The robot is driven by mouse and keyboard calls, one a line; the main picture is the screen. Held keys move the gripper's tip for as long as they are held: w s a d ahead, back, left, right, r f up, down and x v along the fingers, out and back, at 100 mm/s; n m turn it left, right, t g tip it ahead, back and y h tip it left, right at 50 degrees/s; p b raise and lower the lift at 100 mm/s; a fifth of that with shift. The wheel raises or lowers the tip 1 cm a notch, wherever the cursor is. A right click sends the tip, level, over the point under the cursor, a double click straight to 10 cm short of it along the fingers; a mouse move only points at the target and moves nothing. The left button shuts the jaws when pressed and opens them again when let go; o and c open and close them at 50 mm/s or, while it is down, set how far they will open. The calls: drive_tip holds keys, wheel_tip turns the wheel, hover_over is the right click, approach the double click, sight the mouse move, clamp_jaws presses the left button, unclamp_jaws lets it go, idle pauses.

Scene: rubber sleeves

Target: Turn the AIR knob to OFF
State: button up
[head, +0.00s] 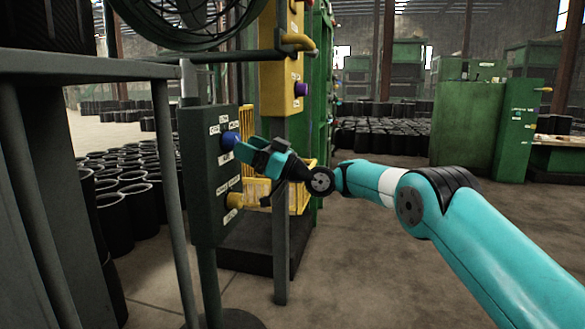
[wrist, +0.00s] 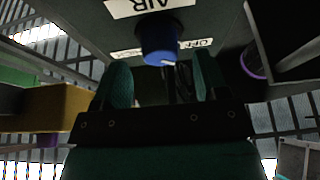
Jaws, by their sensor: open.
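The blue AIR knob (head: 229,139) sits on the front of a dark green control box (head: 196,190) on a post. In the wrist view the blue knob (wrist: 160,45) has a small white mark on its face. The AIR label (wrist: 150,6) appears upside down beside it, with smaller labels on either side, one seeming to read OFF (wrist: 196,43). My gripper (head: 240,152) is close in front of the box, facing the knob. In the wrist view my gripper (wrist: 161,70) is open, and the knob shows between and beyond its fingers. I cannot tell whether they touch.
A yellow knob (head: 235,200) sits lower on the same box. A yellow panel (head: 281,90) with a purple knob (head: 301,89) and a grey post (head: 281,240) stand behind my gripper. Black rubber sleeves (head: 130,200) stand at left. The floor (head: 370,270) at right is open.

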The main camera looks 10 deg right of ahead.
drive_tip(key=b+v, duration=1.4)
drive_tip(key=shift+f, duration=0.2)
drive_tip(key=shift+d, duration=0.1)
drive_tip(key=s+a+r+m+g+h+p, duration=0.25)
drive_tip(key=s+a+r+h+p, duration=0.4)
drive_tip(key=s+r+p, duration=0.6)
drive_tip(key=s+d+f+m+g+h+p, duration=0.1)
drive_tip(key=s+d+m+g+h+p, duration=0.2)
drive_tip(key=s+p, duration=0.5)
drive_tip(key=s+d+h+p, duration=0.4)
drive_tip(key=s+d, duration=0.1)
drive_tip(key=s, duration=0.6)
drive_tip(key=s+d+f+m+g+h+p, duration=0.1)
drive_tip(key=s+d+m+g+h+p, duration=0.2)
drive_tip(key=s+p, duration=0.55)
wheel_tip(320, 180, up, 37)
drive_tip(key=n+p, duration=0.1)
drive_tip(key=p, duration=3.4)
drive_tip(key=shift+s+d+f+t, duration=0.2)
drive_tip(key=shift+s+d+t, duration=0.1)
drive_tip(key=shift+s+t, duration=0.15)
